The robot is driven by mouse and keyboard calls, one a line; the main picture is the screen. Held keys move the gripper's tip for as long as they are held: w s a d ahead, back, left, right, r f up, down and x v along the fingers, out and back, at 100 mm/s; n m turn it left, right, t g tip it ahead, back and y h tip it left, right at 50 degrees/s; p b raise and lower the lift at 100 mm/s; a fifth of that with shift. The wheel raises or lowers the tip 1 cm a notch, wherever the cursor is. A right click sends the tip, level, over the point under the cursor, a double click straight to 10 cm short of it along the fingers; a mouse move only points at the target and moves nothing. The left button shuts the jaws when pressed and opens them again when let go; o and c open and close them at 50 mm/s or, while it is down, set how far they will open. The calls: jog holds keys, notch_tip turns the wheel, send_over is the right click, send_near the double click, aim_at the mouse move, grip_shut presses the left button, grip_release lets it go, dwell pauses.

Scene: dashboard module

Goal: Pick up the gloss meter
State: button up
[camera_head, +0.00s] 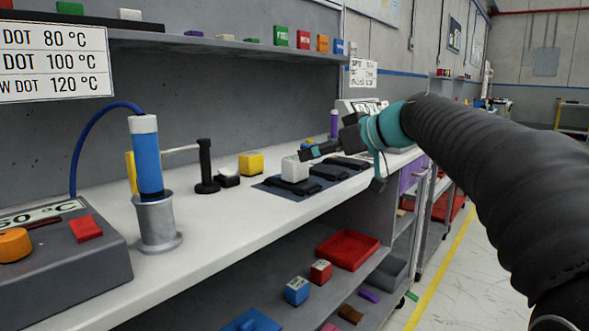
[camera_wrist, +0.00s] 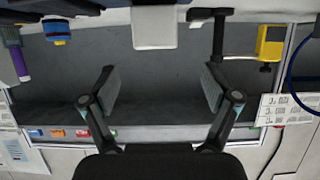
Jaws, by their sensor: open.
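A white box-shaped device (camera_head: 294,168) stands on a dark mat (camera_head: 270,187) on the bench; it may be the gloss meter, but no label on it is readable. It also shows in the wrist view (camera_wrist: 154,27), at the top middle, in line with the gap between the fingers. My gripper (camera_head: 308,154) is just right of the white device in the head view, close to its top. In the wrist view my gripper (camera_wrist: 160,80) has its fingers wide apart with nothing between them.
Flat black items (camera_head: 330,171) lie right of the device on the mat. A yellow block (camera_head: 251,163) and a black post stand (camera_head: 205,170) are to the left. A blue cylinder (camera_head: 147,165) stands in a metal holder. A shelf (camera_head: 230,44) runs above; the front bench strip is clear.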

aim_at(295, 157)
jog(key=x, duration=0.4)
jog(key=p+x, duration=0.1)
jog(key=x, duration=0.3)
jog(key=shift+w+d+f, duration=0.15)
jog(key=shift+d+f, duration=0.1)
jog(key=c, duration=1.5)
